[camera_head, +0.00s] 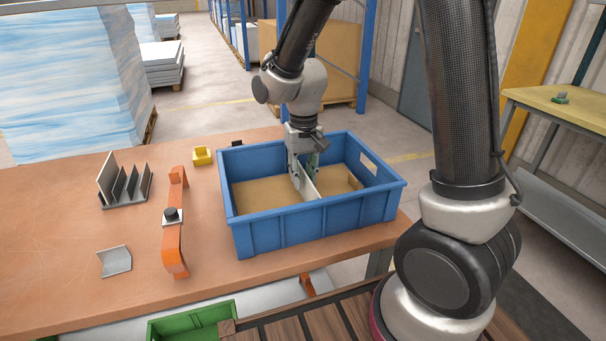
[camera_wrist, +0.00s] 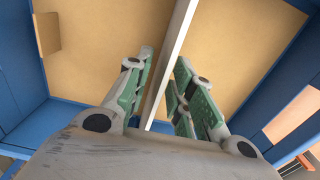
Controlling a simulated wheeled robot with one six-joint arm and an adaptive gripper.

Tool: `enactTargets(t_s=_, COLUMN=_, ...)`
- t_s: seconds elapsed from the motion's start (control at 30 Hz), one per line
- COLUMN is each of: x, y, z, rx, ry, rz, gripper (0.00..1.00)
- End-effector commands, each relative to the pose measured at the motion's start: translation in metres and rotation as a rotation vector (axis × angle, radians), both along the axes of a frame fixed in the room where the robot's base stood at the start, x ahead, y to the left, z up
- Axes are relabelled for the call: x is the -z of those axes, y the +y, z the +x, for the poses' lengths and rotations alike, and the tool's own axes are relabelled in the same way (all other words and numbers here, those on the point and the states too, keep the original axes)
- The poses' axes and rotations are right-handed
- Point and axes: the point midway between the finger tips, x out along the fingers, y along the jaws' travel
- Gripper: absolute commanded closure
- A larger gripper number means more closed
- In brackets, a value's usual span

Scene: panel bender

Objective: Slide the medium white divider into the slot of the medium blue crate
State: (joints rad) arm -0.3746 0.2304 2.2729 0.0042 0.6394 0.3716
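The medium blue crate (camera_head: 285,226) stands on the table with a tan floor inside. The white divider (camera_head: 306,186) stands upright inside it, running lengthwise between my fingers toward the near wall. My gripper (camera_head: 304,165) reaches down into the crate from above, one finger on each side of the divider. In the wrist view the divider (camera_wrist: 178,42) passes between the green-padded fingers (camera_wrist: 164,62), with narrow gaps showing on both sides, so the gripper looks open. The slot is hidden, and I cannot tell whether the divider's ends sit in it.
A green crate (camera_head: 190,325) lies below the front edge.

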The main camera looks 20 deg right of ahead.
Motion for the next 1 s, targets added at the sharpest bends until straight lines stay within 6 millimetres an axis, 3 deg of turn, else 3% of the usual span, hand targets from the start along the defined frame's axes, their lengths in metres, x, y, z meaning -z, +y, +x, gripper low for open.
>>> enactTargets(t_s=0.37, x=-0.005, y=0.000, z=0.001, rx=0.000, ry=-0.004, rz=0.001, gripper=0.70)
enactTargets(t_s=0.47, x=-0.018, y=0.001, z=0.002, rx=0.000, ry=-0.006, rz=0.002, gripper=0.70)
enactTargets(t_s=0.8, x=-0.091, y=0.000, z=0.002, rx=0.000, ry=-0.006, rz=0.002, gripper=0.70)
enactTargets(t_s=1.0, x=-0.116, y=0.000, z=0.001, rx=0.000, ry=-0.003, rz=0.001, gripper=0.70)
